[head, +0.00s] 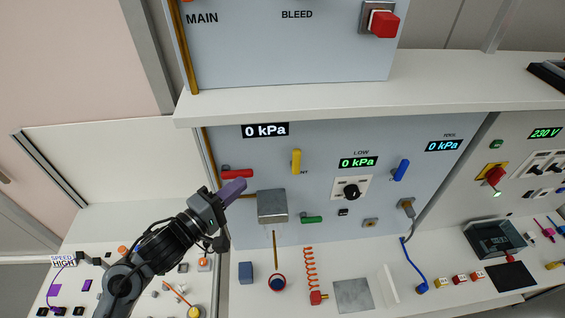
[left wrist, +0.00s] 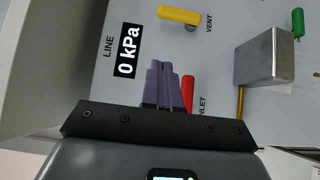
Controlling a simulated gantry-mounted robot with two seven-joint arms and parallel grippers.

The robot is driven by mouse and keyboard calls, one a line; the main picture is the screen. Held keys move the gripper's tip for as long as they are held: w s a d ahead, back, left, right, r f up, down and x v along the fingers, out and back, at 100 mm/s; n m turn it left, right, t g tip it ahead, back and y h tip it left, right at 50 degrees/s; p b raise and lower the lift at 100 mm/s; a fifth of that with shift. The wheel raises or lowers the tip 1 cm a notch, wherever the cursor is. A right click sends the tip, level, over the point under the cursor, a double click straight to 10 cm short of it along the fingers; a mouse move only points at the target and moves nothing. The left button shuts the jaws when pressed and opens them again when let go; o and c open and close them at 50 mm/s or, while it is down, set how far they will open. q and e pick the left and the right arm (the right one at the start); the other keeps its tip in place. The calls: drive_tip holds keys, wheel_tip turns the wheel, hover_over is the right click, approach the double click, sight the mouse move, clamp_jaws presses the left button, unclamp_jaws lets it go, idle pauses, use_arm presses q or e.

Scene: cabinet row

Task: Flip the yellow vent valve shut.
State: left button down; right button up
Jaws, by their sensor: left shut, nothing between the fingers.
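The yellow vent valve handle (head: 296,162) stands upright on the grey panel in the head view, right of the 0 kPa display. In the left wrist view the yellow handle (left wrist: 179,15) lies across the top beside the word VENT. My left gripper (head: 241,184) has purple fingers, shut together and empty. It is left of and below the yellow handle, apart from it, near the red inlet handle (head: 237,174). In the left wrist view the shut fingertips (left wrist: 164,66) are just left of the red handle (left wrist: 188,92). My right gripper is not seen.
A grey metal box (head: 272,206) sticks out below the yellow handle, with a green handle (head: 312,219) to its right. A blue handle (head: 401,170) is farther right. A white shelf (head: 380,90) overhangs the panel. The panel face between red and yellow handles looks clear.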

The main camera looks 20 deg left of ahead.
use_arm(q)
drive_tip(key=shift+w, duration=0.1)
drive_tip(key=p, duration=0.2)
approach(293, 154)
drive_tip(key=w+a, duration=0.2)
drive_tip(key=w, duration=0.3)
drive_tip(key=shift+w+d+f, duration=0.15)
drive_tip(key=shift+w+d, duration=0.1)
drive_tip(key=shift+d, duration=0.3)
drive_tip(key=shift+w+d+f, duration=0.15)
drive_tip(key=shift+w+d, duration=0.1)
drive_tip(key=shift+d, duration=0.3)
drive_tip(key=shift+w+d+f, duration=0.15)
drive_tip(key=shift+w+d, duration=0.1)
drive_tip(key=shift+d, duration=0.3)
drive_tip(key=shift+r, duration=0.1)
drive_tip(key=shift+w+d+r+g+p, duration=0.2)
drive_tip(key=shift+g+p, duration=0.1)
drive_tip(key=shift+p, duration=0.5)
drive_tip(key=shift+m, duration=0.3)
